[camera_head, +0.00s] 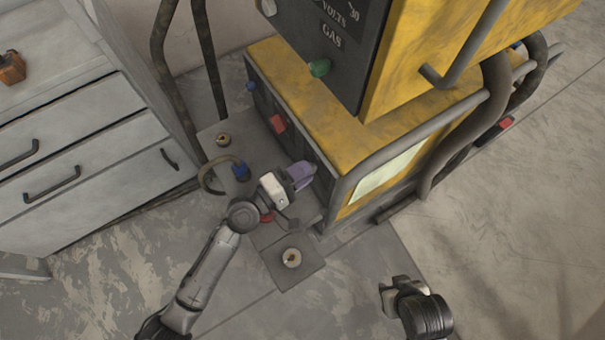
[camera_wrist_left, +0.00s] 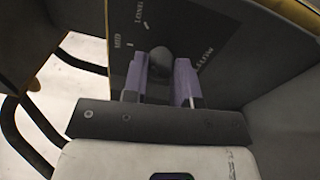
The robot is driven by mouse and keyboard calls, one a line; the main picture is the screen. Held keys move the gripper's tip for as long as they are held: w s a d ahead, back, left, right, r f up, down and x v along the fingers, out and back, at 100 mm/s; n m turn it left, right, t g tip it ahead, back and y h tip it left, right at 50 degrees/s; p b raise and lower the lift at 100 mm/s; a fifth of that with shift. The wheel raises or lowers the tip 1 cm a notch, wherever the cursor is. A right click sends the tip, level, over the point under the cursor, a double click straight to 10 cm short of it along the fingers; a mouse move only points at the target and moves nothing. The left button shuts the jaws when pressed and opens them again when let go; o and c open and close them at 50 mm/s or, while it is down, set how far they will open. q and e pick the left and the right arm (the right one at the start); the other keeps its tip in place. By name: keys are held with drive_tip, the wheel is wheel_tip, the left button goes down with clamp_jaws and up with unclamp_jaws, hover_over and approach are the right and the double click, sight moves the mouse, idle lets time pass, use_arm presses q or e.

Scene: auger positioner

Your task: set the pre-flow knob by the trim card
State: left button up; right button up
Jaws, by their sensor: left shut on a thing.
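My left gripper (camera_head: 301,174) is at the front face of the yellow machine (camera_head: 315,105), low down. The left wrist view shows its two purple fingers (camera_wrist_left: 172,78) shut on a dark round knob (camera_wrist_left: 160,58) on a dark panel (camera_wrist_left: 205,25). The panel reads MID and LONG to the left of the knob, and further lettering at the right is hard to read. The knob's pointer cannot be made out. A pale green card (camera_head: 388,170) is on the machine's side; its writing is too small to read. My right gripper (camera_head: 386,298) is low at the right, away from the machine, its fingers unclear.
A red part (camera_head: 277,123) and a green knob (camera_head: 320,68) are on the machine. Metal rails (camera_head: 432,122) edge the machine. Grey drawers (camera_head: 80,150) stand left. The right floor is clear.

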use_arm(q)
drive_tip(key=shift+f+m+b, duration=0.1)
drive_tip(key=shift+m+b, duration=0.2)
drive_tip(key=shift+m, duration=0.2)
idle(0.3)
drive_tip(key=o, duration=0.9)
drive_tip(key=shift+a, duration=0.1)
